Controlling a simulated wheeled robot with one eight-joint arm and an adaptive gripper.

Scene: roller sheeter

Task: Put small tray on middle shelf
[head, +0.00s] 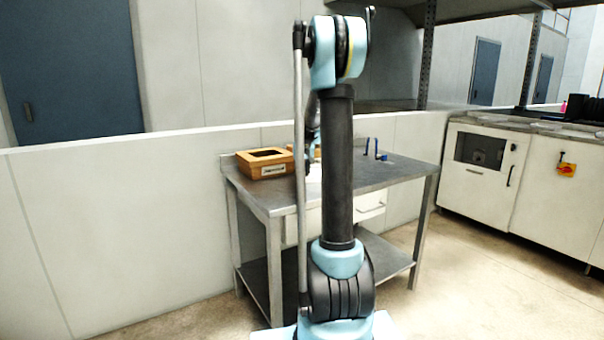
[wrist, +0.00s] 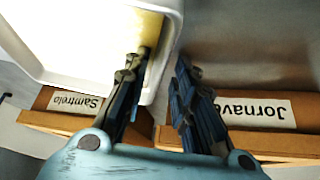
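A white tray (wrist: 60,75) with a yellowish inside fills the upper left of the wrist view. My gripper (wrist: 159,64) is open, with one finger over the tray's inner side and the other outside its right wall. The wall lies between the fingers, and a gap shows on the outer side. I cannot tell whether the inner finger touches it. In the head view my arm hides the gripper and most of the tabletop behind it. The metal table (head: 400,172) has a lower shelf (head: 385,257). A higher shelf (head: 395,104) shows at the back.
Wooden boxes labelled "Samtrelo" (wrist: 50,122) and "Jornave…" (wrist: 285,142) lie near the tray. One wooden box (head: 265,162) stands on the table's left end. Blue upright pieces (head: 376,150) stand toward its right. White cabinets (head: 490,180) are at right; the floor between is clear.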

